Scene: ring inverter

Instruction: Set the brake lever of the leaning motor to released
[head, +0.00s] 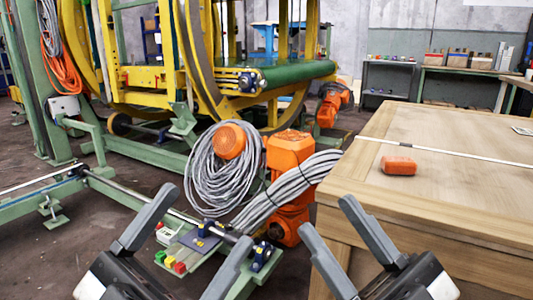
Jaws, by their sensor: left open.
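An orange motor (289,150) stands low between the green-and-yellow machine and the wooden table, with coils of grey cable around and across it. A second orange motor (330,106) sits tilted behind it at the end of the green roller. I cannot tell for sure which one is the leaning motor, and I cannot make out a brake lever on either. My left gripper (211,214) is open and empty at the bottom, in front of the cable coil. My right gripper (325,214) is open and empty, in front of the wooden table's left corner.
The wooden table (450,225) fills the right side, with a small orange part (398,166) on it. Grey cable coils (213,178) hang at the centre. A green rail (120,196) with blue clamps (262,253) runs low at the left. Bare floor shows at left.

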